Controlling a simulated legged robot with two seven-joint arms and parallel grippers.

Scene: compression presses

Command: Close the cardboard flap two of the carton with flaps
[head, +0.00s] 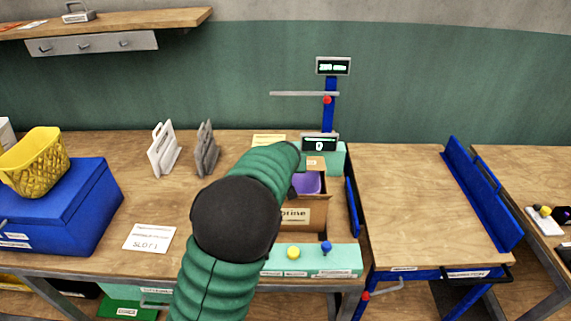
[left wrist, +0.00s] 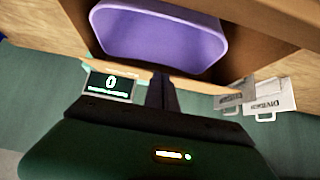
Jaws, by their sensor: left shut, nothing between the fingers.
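The brown carton (head: 303,216) stands on the green-based press on the middle bench, its top at least partly open. A purple container (head: 308,183) sits inside it and also shows in the left wrist view (left wrist: 160,30). A cardboard flap (head: 316,163) shows at the carton's back; the left flap is hidden behind my arm. My left gripper (head: 293,191) is shut and empty at the carton's upper left. In the left wrist view its dark fingers (left wrist: 161,94) overlap a thin cardboard edge (left wrist: 190,82); contact is unclear. My right gripper is out of view.
A press display (head: 319,144) reading 0 stands behind the carton. The press front has a yellow button (head: 293,252) and a blue button (head: 326,246). Grey dividers (head: 206,150), a blue box (head: 62,205) and a yellow basket (head: 36,163) stand left. The right table (head: 425,205) is clear.

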